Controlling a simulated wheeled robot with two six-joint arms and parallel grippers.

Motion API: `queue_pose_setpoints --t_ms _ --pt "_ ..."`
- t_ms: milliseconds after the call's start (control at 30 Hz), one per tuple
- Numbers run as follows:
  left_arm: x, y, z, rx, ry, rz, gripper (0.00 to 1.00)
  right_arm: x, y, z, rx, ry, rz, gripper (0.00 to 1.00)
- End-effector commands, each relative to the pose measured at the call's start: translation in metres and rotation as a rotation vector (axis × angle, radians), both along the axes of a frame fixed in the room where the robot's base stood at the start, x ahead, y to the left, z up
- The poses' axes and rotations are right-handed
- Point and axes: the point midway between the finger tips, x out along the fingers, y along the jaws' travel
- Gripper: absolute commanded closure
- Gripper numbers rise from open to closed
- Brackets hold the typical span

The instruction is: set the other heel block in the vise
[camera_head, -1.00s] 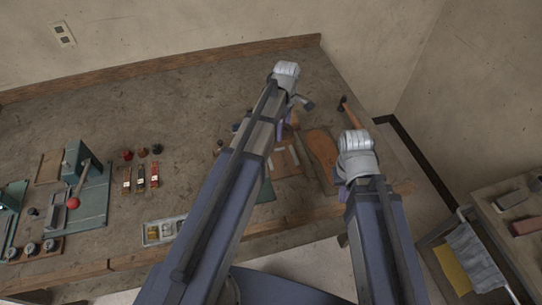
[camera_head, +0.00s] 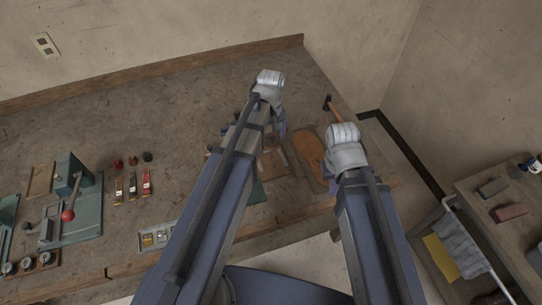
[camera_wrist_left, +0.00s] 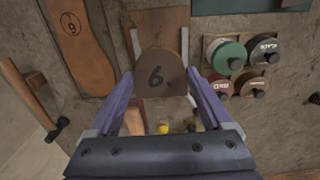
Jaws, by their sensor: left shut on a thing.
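My left gripper (camera_wrist_left: 162,100) is shut on a brown heel block (camera_wrist_left: 158,76) marked "6.", with one purple finger on either side of it. In the left wrist view the block appears in front of a brown wooden piece (camera_wrist_left: 158,22) flanked by pale strips. In the head view the left gripper (camera_head: 282,130) is over the right part of the bench, and the block cannot be made out there. My right wrist (camera_head: 345,145) is near the bench's right end, and its fingers are hidden. I cannot clearly identify the vise.
A brown sole (camera_wrist_left: 75,40) marked with a number lies left of the block, near a hammer (camera_wrist_left: 30,98). Several round tins (camera_wrist_left: 228,57) stand to the right. A green machine (camera_head: 75,195) with a red-knobbed lever and a parts tray (camera_head: 157,236) occupy the bench's left side.

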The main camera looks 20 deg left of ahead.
Motion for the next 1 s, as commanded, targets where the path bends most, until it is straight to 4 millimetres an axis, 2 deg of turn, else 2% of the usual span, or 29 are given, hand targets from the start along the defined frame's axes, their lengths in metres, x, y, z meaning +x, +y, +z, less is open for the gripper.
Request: queue_pose_setpoints --t_ms 33,233,533,833,1000 --pt "0.0 0.0 -0.015 0.0 0.0 0.001 0.82 0.0 0.0 -0.015 0.0 0.0 0.0 1.0" --pt "0.0 0.0 -0.045 0.0 0.0 0.001 0.82 0.0 0.0 -0.045 0.0 0.0 -0.002 1.0" --pt "0.0 0.0 -0.051 0.0 0.0 0.002 0.82 0.0 0.0 -0.051 0.0 0.0 -0.001 1.0" --pt "0.0 0.0 -0.085 0.0 0.0 0.002 0.82 0.0 0.0 -0.085 0.0 0.0 -0.001 1.0" --pt "0.0 0.0 -0.085 0.0 0.0 0.002 0.82 0.0 0.0 -0.085 0.0 0.0 -0.001 1.0"
